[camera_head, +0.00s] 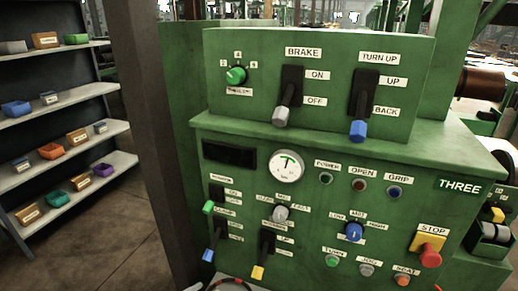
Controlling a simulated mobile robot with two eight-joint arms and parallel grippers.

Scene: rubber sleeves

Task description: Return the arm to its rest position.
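Neither of my grippers is in view. A small piece of a dark rounded object with a red edge (228,286) shows at the bottom edge; I cannot tell whether it is part of me. In front of me stands a green control panel (310,140). Its BRAKE lever (281,115) has a grey tip and points down, below OFF. The TURN UP lever (358,129) has a blue tip and points down, below BACK. A red STOP button (430,257) sits on a yellow block at the lower right.
The panel's lower face has a round gauge (287,166), a blue knob (354,231), several push buttons and small levers. A dark post (152,130) stands left of the panel. Shelves (75,95) with coloured bins stand at the far left. Brown floor (125,225) between them is clear.

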